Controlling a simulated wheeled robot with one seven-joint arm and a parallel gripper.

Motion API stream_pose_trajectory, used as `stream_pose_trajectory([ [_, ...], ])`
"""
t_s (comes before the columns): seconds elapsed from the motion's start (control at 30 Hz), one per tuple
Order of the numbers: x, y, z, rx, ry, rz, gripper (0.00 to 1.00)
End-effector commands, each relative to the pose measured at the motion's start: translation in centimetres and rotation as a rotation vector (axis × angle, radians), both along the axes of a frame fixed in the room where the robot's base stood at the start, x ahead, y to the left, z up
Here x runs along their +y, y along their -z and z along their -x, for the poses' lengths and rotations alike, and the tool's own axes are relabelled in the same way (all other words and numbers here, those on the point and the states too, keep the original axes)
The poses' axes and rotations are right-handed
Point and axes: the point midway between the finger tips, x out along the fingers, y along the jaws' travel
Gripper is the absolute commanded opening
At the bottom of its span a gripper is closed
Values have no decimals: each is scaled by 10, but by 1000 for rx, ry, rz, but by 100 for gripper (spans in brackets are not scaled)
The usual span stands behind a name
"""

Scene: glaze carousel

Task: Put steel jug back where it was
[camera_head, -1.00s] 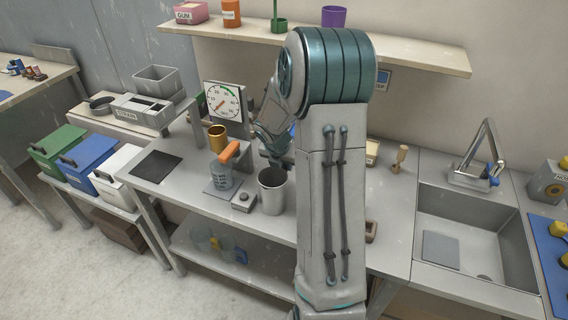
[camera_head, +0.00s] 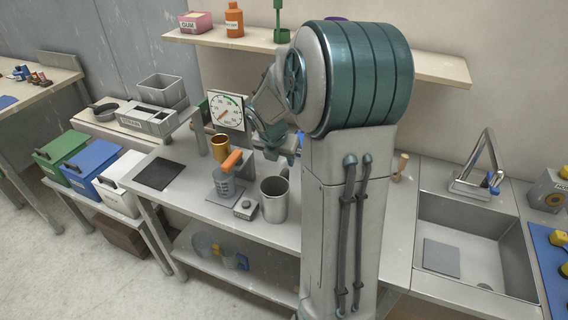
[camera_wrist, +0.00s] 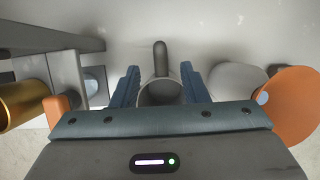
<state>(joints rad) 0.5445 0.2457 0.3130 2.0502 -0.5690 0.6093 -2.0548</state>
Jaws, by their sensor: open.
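The steel jug (camera_head: 273,203) stands upright on the grey bench, just right of a small grey box with a knob. In the wrist view I look down on the jug (camera_wrist: 160,93), its handle pointing away from me. My gripper (camera_wrist: 160,84) is open, with one blue finger on each side of the jug in that view. In the head view my gripper (camera_head: 287,150) is above and behind the jug, with a visible gap. The jug's lower part is hidden by my wrist in the wrist view.
A dial gauge (camera_head: 226,110) is behind. An orange round thing (camera_wrist: 291,108) shows at right in the wrist view. My arm hides the bench to the right.

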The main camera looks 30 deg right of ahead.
Motion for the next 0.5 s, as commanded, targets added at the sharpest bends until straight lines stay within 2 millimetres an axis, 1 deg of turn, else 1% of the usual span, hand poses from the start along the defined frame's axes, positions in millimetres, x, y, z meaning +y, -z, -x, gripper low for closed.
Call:
stream_pose_trajectory([
  [0.03, 2, -9, 2, -3, 1, 2, 40],
  [0.1, 4, -16, 4, -2, 2, 1, 40],
  [0.27, 11, -25, 9, -9, 27, -7, 40],
  [0.37, 22, -33, 18, -40, 124, -33, 40],
  [0.47, 40, -45, 35, -99, 308, -85, 40],
  [0.5, 48, -50, 44, -127, 397, -113, 40],
])
